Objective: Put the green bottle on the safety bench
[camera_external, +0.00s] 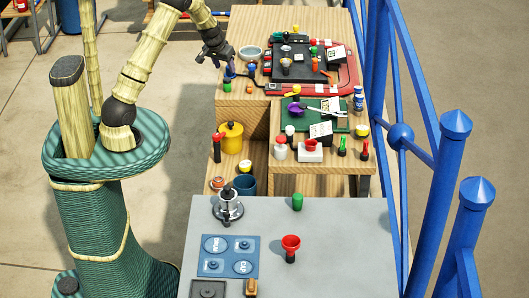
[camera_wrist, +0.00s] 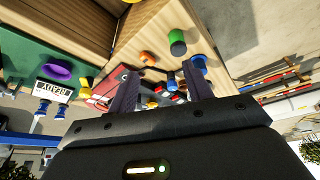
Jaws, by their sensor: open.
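My gripper (camera_external: 222,64) is above the left edge of the upper wooden bench (camera_external: 235,30). In the wrist view my gripper (camera_wrist: 160,85) shows two separated fingers with nothing held between them. A short green cylinder (camera_external: 227,87), possibly the green bottle, stands upright on this bench's left edge, just below my gripper. A green-topped cylinder (camera_wrist: 177,42) shows beyond the fingers in the wrist view. Another green cylinder (camera_external: 297,201) stands on the grey table (camera_external: 340,250). I cannot tell which is the green bottle or which surface is the safety bench.
A red-rimmed tray (camera_external: 350,82) holds several small items on the upper bench. A lower wooden bench (camera_external: 285,160) carries a green mat (camera_external: 340,118). A yellow pot (camera_external: 231,138) stands left of it. Blue railings (camera_external: 425,150) bound the right. The grey table's right half is largely clear.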

